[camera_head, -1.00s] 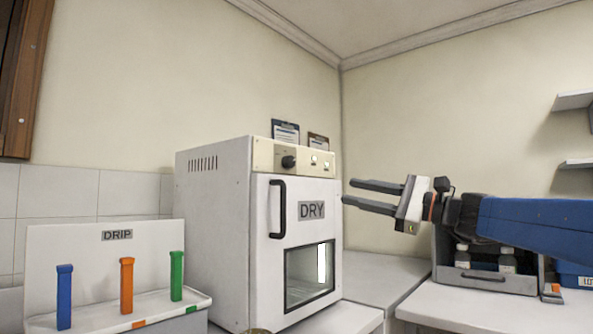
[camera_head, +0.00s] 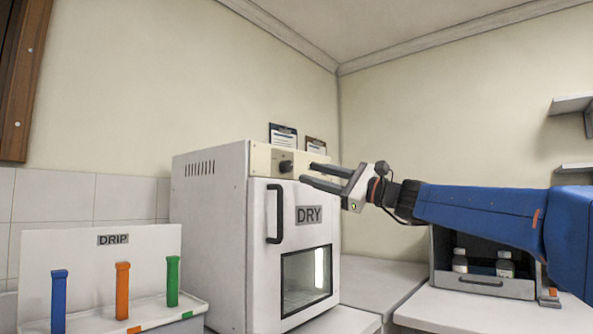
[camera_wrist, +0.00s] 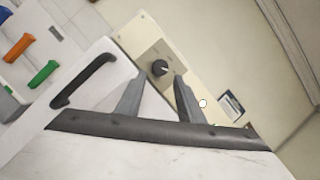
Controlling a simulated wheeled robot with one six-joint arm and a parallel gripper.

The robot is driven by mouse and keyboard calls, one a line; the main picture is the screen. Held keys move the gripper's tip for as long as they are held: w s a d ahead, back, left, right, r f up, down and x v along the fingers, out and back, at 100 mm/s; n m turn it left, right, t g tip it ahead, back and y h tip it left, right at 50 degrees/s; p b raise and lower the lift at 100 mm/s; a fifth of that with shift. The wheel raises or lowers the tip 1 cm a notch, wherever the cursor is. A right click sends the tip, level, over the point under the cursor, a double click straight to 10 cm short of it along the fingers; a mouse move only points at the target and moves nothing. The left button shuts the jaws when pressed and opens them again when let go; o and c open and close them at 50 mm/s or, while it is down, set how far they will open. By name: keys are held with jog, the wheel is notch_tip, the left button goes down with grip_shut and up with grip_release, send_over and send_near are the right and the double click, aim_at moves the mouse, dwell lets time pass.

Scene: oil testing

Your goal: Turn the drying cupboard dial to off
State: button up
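The white drying cupboard (camera_head: 210,240), labelled DRY, stands with its door shut. Its dark round dial (camera_head: 286,166) sits on the cream panel along the top of the front. The dial also shows in the wrist view (camera_wrist: 160,68), just beyond and between the fingertips, with a light pointer mark on its face. My gripper (camera_head: 307,174) is open and empty, in front of the panel and a little right of the dial. It shows in the wrist view (camera_wrist: 157,77) with its fingers apart. I see no contact with the dial.
The cupboard's black door handle (camera_head: 274,212) juts out below the panel. A DRIP rack (camera_head: 60,255) with blue, orange and green pieces stands at left. Clipboards (camera_head: 283,137) rest on top of the cupboard. A grey box with bottles (camera_head: 483,284) stands on the right counter.

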aim_at(290, 166)
jog(key=shift+x, duration=3.05)
jog(key=c, duration=0.8)
jog(key=shift+o, duration=0.2)
jog(key=shift+n, duration=0.4)
jog(key=n+g, duration=0.1)
jog(key=n, duration=0.2)
jog(key=n+g, duration=0.1)
jog(key=n, duration=0.2)
jog(key=shift+w+d+r+n+g+h, duration=0.1)
jog(key=shift+w+r+n+g+h, duration=0.05)
jog(key=shift+n+g+h, duration=0.15)
jog(key=n, duration=0.2)
jog(key=n+g+h, duration=0.1)
jog(key=n, duration=0.2)
jog(key=shift+r+n+h, duration=0.2)
jog(key=shift+n+h, duration=0.1)
